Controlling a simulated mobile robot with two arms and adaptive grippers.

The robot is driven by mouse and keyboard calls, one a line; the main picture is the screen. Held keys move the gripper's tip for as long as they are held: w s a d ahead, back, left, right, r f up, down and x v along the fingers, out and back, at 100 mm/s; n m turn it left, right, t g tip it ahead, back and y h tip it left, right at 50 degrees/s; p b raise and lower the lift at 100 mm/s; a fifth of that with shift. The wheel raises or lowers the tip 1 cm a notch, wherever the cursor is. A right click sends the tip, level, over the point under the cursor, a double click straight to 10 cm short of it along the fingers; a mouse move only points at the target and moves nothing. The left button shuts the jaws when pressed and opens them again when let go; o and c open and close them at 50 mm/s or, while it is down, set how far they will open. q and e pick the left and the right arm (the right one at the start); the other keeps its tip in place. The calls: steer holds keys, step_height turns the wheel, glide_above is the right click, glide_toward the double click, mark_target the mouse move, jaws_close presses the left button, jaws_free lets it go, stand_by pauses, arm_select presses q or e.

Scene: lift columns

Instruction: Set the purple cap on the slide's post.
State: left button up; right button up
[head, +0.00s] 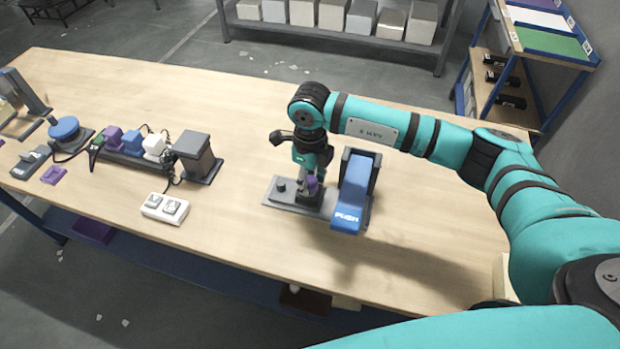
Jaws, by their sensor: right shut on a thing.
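My right gripper (310,180) points down over the middle of the grey slide base (274,197) and is shut on the purple cap (311,182). Only a small part of the cap shows between the fingers. A dark block lies right below it; the post is hidden by the gripper, and I cannot tell whether the cap touches it. The slide's blue sloped part (355,190), marked PUSH, stands just right of the gripper. My left gripper is not in view.
A white switch box (165,208) lies left of the slide. Further left are a dark rack with coloured plugs (130,158), a dark grey box (195,155) and a blue round button (64,129). The wooden table (230,110) is clear behind the slide.

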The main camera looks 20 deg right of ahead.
steer(key=o, duration=1.4)
steer(key=shift+o, duration=0.2)
steer(key=shift+r+p, duration=1.75)
steer(key=shift+r, duration=1.75)
